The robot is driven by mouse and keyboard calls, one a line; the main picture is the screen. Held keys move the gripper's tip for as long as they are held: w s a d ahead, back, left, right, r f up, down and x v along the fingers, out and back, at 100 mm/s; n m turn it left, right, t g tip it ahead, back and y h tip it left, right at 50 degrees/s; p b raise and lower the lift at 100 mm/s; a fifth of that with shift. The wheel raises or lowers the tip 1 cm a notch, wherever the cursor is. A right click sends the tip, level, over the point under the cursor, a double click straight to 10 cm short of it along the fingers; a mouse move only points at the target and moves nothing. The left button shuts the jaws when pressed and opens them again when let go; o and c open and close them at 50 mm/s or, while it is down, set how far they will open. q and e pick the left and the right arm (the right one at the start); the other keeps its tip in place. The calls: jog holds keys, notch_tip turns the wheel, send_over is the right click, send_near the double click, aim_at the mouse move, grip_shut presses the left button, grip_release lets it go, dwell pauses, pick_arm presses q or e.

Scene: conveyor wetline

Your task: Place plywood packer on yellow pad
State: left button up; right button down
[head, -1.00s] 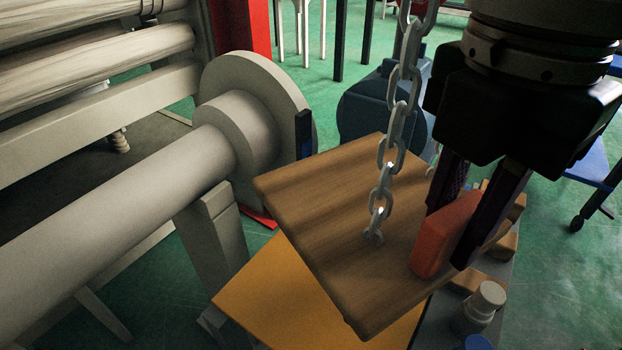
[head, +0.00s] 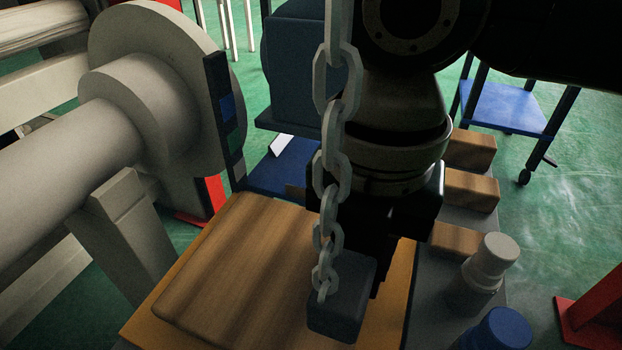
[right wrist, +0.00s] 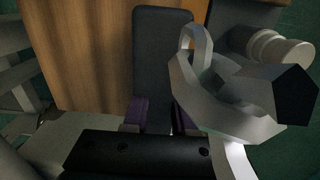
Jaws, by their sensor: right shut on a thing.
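The plywood packer (head: 235,270) is a flat brown wooden board lying level over the yellow pad (head: 395,325). The pad shows along the board's left, front and right edges; I cannot tell whether the two touch. A dark grey block (head: 335,312) stands on the board's right part, and it also shows in the right wrist view (right wrist: 163,60) beside the board (right wrist: 85,50). My right gripper (head: 368,275) is shut on this block; its purple finger pads show in the right wrist view (right wrist: 160,115). My left gripper is out of view.
A hanging chain (head: 333,160) crosses in front of my right gripper, and it looms close in the right wrist view (right wrist: 225,95). A large roller (head: 140,110) stands at left. Wooden blocks (head: 465,190), a pale bottle (head: 488,262) and a blue-topped one (head: 503,330) are at right.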

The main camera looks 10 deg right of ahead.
jog(key=shift+f, duration=0.9)
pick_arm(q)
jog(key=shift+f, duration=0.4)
pick_arm(e)
jog(key=c, duration=1.2)
grip_release()
jog(key=shift+f, duration=0.1)
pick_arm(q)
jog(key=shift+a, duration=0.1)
pick_arm(e)
jog(key=o, duration=0.5)
pick_arm(q)
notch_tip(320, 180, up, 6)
jog(key=p, duration=0.5)
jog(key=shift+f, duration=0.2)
pick_arm(e)
notch_tip(320, 180, up, 12)
jog(key=shift+r, duration=0.2)
